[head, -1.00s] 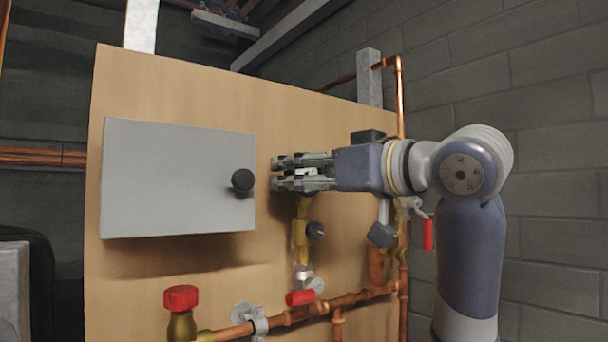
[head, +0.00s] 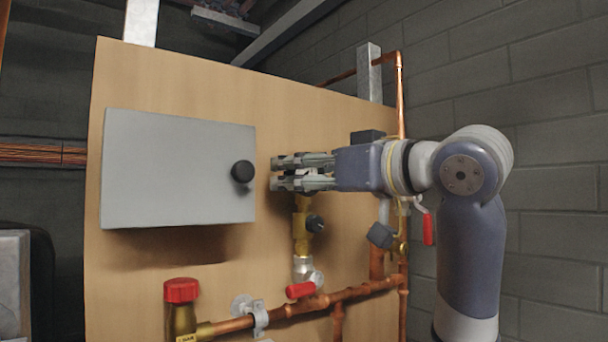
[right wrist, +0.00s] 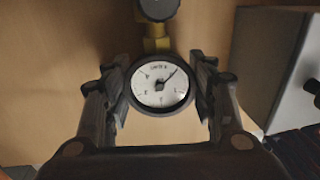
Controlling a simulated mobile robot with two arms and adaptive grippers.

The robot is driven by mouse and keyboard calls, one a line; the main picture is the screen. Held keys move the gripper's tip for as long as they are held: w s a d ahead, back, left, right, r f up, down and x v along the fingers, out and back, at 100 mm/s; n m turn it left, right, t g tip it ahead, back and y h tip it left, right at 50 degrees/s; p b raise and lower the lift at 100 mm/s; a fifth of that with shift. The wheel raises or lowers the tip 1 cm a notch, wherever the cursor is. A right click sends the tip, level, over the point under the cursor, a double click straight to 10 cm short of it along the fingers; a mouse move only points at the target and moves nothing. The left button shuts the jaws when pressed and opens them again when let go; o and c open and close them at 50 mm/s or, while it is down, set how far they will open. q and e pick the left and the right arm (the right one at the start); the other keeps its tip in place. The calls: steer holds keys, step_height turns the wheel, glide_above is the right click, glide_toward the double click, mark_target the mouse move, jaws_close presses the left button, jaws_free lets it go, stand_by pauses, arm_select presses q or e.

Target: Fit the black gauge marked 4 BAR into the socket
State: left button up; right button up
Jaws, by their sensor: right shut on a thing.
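The black-rimmed round gauge (right wrist: 160,83) has a white dial and sits between the fingers of my right gripper (right wrist: 161,86) in the right wrist view. Its small lettering is too blurred to read surely. My right gripper (head: 301,172) is shut on it in front of the board, just above the brass fitting with the socket (head: 302,228). In the wrist view the brass fitting (right wrist: 155,45) meets the gauge's rim at the picture's top. I cannot tell whether the stem is inside the socket. The fingers mostly hide the gauge in the head view. My left gripper is not in view.
A grey box (head: 178,165) with a black knob (head: 242,171) stands left of my right gripper on the wooden board (head: 275,110). Below are copper pipes (head: 350,293), a red-handled valve (head: 302,290) and a red cap (head: 181,290). A block wall (head: 550,130) stands at right.

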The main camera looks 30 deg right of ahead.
steer(key=shift+f+b, duration=0.35)
steer(key=shift+f, duration=0.1)
stand_by(0.4)
steer(key=o, duration=1.4)
steer(key=shift+s, duration=0.1)
steer(key=shift+b+v, duration=0.7)
steer(key=shift+v, duration=3.5)
